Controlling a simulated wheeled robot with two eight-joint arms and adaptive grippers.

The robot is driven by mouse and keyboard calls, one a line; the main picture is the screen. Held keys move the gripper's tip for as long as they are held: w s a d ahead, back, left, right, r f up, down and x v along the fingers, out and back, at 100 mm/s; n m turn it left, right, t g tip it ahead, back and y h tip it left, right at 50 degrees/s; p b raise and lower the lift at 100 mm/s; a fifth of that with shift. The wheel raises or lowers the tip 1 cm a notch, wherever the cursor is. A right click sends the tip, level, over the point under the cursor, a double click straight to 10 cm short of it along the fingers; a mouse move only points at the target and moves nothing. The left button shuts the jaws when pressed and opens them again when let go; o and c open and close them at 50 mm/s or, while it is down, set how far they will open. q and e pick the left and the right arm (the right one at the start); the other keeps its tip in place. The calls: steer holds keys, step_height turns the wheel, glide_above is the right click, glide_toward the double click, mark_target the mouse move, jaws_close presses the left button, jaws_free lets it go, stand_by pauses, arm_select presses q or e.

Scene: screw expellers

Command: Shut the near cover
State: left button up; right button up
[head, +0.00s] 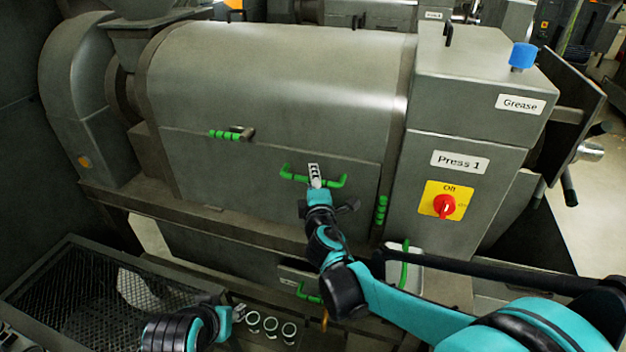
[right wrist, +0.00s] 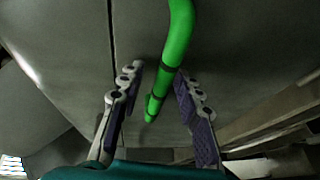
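The near cover (head: 265,165) is the grey metal panel on the front of the press barrel. It lies close to flush with the body, and I cannot tell whether it is fully seated. Its green bar handle (head: 332,182) runs across the panel. My right gripper (head: 314,174) is at this handle. In the right wrist view the green handle (right wrist: 176,45) passes between the two fingers of my right gripper (right wrist: 160,92), with gaps on both sides, so it is open. My left gripper (head: 236,313) is low at the left, and its fingers are too small to read.
Green-gripped latches sit at the panel's upper left (head: 228,134) and right edge (head: 381,210). A control box with a red switch (head: 444,206) stands to the right.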

steer(key=s+r, duration=0.1)
steer(key=s, duration=1.1)
steer(key=shift+d+r, duration=0.2)
steer(key=shift+d, duration=0.25)
steer(key=s+d+f+m+g+h, duration=0.2)
steer(key=s+d+f+m+g, duration=0.15)
steer(key=d+m, duration=0.35)
steer(key=s+d+f+m+g+h, duration=0.2)
steer(key=s+d+f+m, duration=0.15)
steer(key=d, duration=0.45)
steer(key=s+f+m+g+y+b, duration=0.2)
steer(key=s+f+m+g+b, duration=0.2)
steer(key=s+f+m, duration=0.4)
steer(key=s+f, duration=0.1)
steer(key=s, duration=0.2)
steer(key=shift+s+d+f+y+b, duration=0.3)
steer(key=shift+d+f+b, duration=0.05)
steer(key=shift+d, duration=0.05)
